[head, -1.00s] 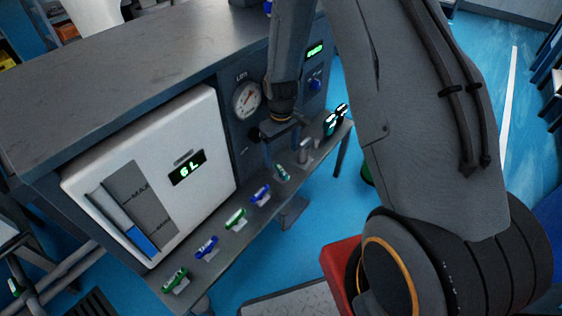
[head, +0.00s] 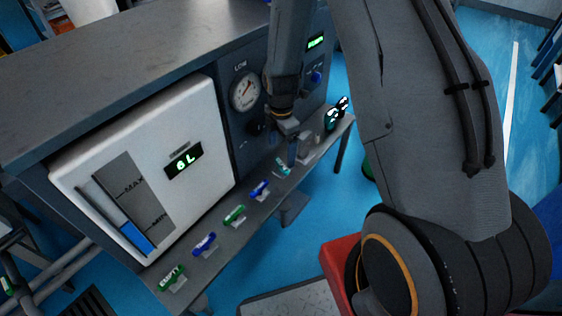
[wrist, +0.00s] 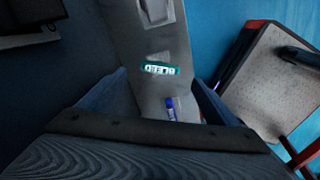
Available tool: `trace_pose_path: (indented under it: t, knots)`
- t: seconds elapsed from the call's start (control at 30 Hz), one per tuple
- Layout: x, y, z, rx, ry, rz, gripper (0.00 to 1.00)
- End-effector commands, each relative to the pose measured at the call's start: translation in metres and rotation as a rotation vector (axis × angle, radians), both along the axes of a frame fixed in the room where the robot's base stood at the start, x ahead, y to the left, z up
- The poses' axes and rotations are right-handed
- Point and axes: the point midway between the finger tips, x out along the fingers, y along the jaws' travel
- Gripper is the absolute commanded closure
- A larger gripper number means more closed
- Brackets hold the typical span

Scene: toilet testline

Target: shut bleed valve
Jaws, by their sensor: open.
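The bleed valve has a teal handle (head: 283,168) on the narrow shelf along the front of the test bench. In the wrist view the handle (wrist: 160,68) reads "BLEED" and lies crosswise to the shelf, unlike the neighbouring blue handle. My gripper (head: 292,158) is just above the shelf, close to the bleed handle. In the wrist view its two fingers (wrist: 163,92) are spread wide with nothing between them touching either one. The bleed handle shows beyond the fingertips, roughly centred between them. In the head view one finger largely hides the other.
A blue handle (head: 260,190) stands beside the bleed valve, with more green and blue handles farther along the shelf (head: 215,250). A gauge (head: 245,92) and a white tank panel (head: 150,170) rise behind. Dark teal items (head: 336,114) stand at the shelf's far end.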

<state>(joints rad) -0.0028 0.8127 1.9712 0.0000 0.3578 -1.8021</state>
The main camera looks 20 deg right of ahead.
Motion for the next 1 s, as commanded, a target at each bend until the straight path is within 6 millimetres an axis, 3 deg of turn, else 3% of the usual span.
trace_pose_path:
  t: [0.33, 0.77, 1.0]
  knots:
    - [-0.001, 0.0, -0.052, 0.001, 0.002, -0.002, 0.16]
    - [0.0, 0.0, -0.063, 0.0, -0.001, -0.003, 0.16]
    - [0.0, 0.0, -0.063, 0.0, 0.0, -0.003, 0.54]
